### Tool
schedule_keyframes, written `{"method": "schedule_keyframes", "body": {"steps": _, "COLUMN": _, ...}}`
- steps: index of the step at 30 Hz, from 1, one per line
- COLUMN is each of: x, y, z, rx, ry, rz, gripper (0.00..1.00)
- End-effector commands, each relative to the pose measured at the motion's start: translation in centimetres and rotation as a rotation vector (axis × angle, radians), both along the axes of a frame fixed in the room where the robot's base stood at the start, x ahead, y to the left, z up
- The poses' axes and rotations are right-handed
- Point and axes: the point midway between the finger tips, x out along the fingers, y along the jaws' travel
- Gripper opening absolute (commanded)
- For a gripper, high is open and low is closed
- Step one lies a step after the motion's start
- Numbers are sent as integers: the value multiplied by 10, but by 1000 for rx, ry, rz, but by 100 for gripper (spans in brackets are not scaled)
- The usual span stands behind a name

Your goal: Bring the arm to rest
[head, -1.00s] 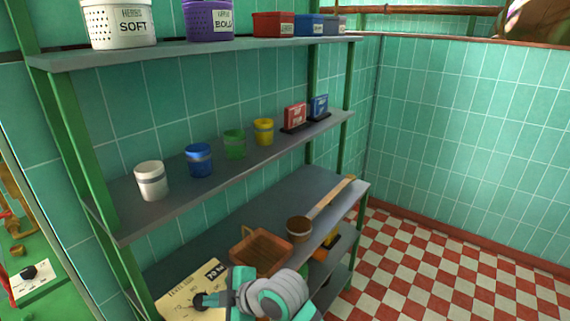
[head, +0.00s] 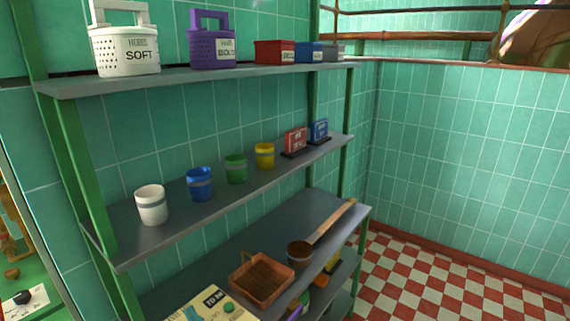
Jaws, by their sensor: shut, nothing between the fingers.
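My gripper and arm are not in view in the head picture, so the state of the jaws does not show. The grey shelf unit with green posts (head: 85,195) stands along the tiled wall. On its lower shelf are a brown wooden tray (head: 262,279), a long-handled ladle with a brown bowl (head: 299,252) and a cream printed sheet (head: 207,301) cut off by the bottom edge.
The middle shelf holds white (head: 151,205), blue (head: 200,184), green (head: 236,169) and yellow (head: 265,156) cups. A white basket (head: 126,52) and a purple basket (head: 212,47) stand on top. Checkered floor (head: 420,285) at right is clear.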

Motion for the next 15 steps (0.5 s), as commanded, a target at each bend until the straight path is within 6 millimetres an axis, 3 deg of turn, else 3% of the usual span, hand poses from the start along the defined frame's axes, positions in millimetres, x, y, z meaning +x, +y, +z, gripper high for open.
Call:
{"method": "schedule_keyframes", "body": {"steps": 8, "x": -37, "y": -32, "z": -53, "rx": 190, "ry": 118, "rz": -224, "gripper": 0}}
{"method": "schedule_keyframes", "body": {"steps": 15, "x": -89, "y": -70, "z": -106, "rx": 264, "ry": 203, "rz": -410, "gripper": 0}}
